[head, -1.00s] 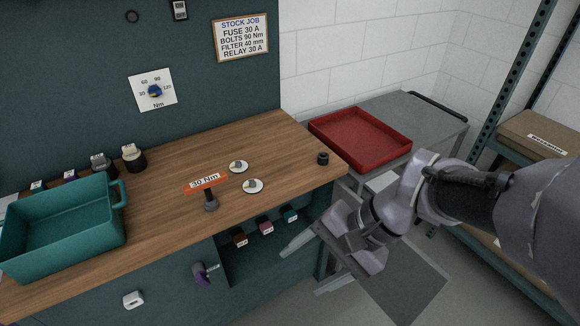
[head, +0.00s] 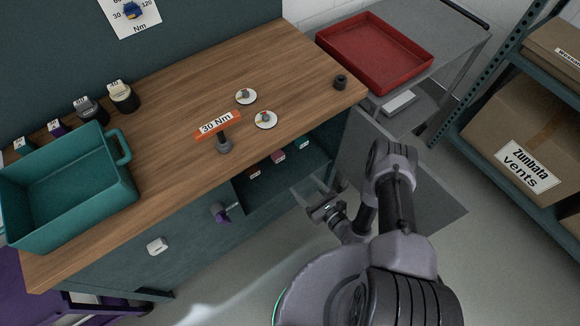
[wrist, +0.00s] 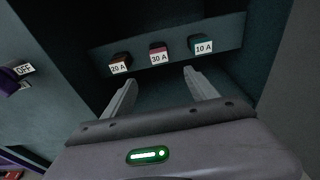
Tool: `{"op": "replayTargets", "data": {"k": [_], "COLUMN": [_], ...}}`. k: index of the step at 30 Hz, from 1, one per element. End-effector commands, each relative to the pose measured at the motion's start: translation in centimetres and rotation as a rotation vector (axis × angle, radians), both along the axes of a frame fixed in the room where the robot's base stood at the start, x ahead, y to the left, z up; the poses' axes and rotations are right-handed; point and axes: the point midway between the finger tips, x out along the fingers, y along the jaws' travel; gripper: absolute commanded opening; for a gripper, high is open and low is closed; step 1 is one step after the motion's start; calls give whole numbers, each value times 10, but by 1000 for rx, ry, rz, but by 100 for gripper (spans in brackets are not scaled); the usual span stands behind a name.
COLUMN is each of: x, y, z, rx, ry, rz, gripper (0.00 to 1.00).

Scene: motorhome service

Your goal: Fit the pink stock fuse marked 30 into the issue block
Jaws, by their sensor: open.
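The pink fuse (head: 278,156) is in the middle of a row in the open bay under the bench top. In the wrist view its label reads 30 A (wrist: 158,52). A brown 20 A fuse (wrist: 119,62) is on its left and a teal 10 A fuse (wrist: 202,44) on its right. My gripper (wrist: 158,84) is open and empty, in front of the row and apart from it, with the pink fuse between the finger lines. In the head view my gripper (head: 322,204) is low before the bay. I cannot make out which part is the issue block.
The wooden bench top (head: 180,165) overhangs the bay. A purple OFF switch (head: 221,213) is on the bench front, left of the bay. A teal bin (head: 120,195) and an orange 30 Nm tag (head: 217,124) are on top. A red tray (head: 375,55) and shelved boxes (head: 525,155) are to the right.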

Motion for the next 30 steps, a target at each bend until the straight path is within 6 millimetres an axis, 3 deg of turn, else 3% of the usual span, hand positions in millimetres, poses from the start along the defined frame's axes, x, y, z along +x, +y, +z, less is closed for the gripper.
{"op": "replayTargets", "data": {"k": [5, 18, 24, 30], "x": [25, 119, 138, 140], "y": [20, 83, 95, 96], "z": [-9, -27, -27, -27], "rx": [0, 2, 2, 3], "ry": [-2, -1, -1, 2], "rz": [6, 5, 3, 2], "gripper": [67, 67, 67, 67]}}
